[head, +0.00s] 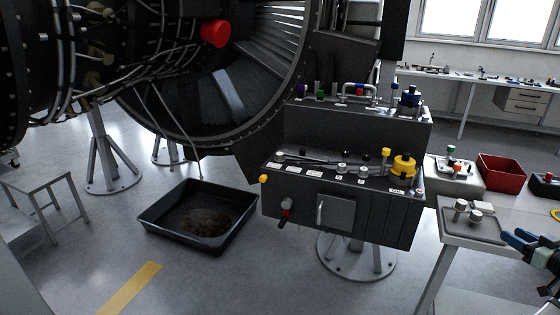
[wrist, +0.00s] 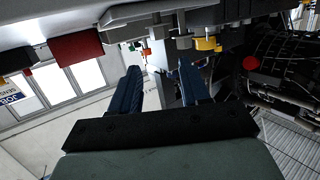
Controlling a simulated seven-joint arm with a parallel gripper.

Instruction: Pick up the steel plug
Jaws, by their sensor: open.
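Two short silvery steel plugs stand upright on a grey tray (head: 473,232) on the bench at the right: a rear-left plug (head: 460,205) and a front-right plug (head: 476,217). I cannot tell which one the task means. My gripper (head: 513,241) is at the right edge of the head view, just right of the tray and apart from both plugs. In the wrist view its two blue fingers (wrist: 160,82) are spread with nothing between them. That view is turned upside down, and grey cylinders (wrist: 183,38) show past the fingertips, seemingly the plugs.
A pale block lies on the tray's rear edge. Behind the bench are a red bin (head: 501,172) and a tray of small coloured parts (head: 453,164). A dark test console (head: 345,215) stands left of the bench, with a black drip pan (head: 165,240) on the floor.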

